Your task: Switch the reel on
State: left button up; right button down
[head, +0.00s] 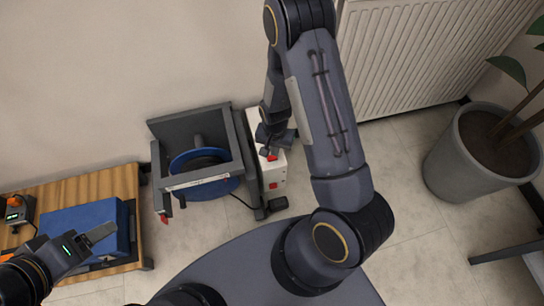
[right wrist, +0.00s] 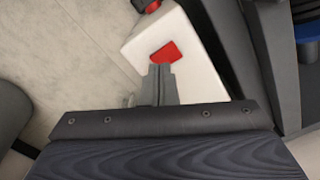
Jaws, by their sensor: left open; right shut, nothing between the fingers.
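The reel (head: 180,187) has a blue-flanged spool in a dark grey frame on the floor by the wall. A narrow white box (head: 274,173) is attached to its right side. Two small red parts show on the box. One, a red switch (head: 271,158), is right by my right gripper (head: 268,150). In the right wrist view a red switch (right wrist: 166,53) lies on the white box (right wrist: 190,68), and the shut, empty fingertips (right wrist: 160,70) are at its near edge. I cannot tell whether they touch. My left gripper (head: 92,239) is open and empty over a blue box.
The blue box (head: 62,222) sits on a low wooden table (head: 95,185) at the left, with a small device (head: 14,211) beside it. A radiator (head: 430,60) and a potted plant (head: 470,165) stand at the right. A black cable runs by the reel's base.

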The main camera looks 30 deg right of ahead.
jog(key=shift+f+b, duration=0.8)
jog(key=shift+f, duration=0.15)
dwell(0.9)
jog(key=shift+r, duration=0.1)
notch_tip(320, 180, up, 7)
jog(key=p, duration=0.5)
jog(key=shift+p, duration=0.35)
dwell(0.4)
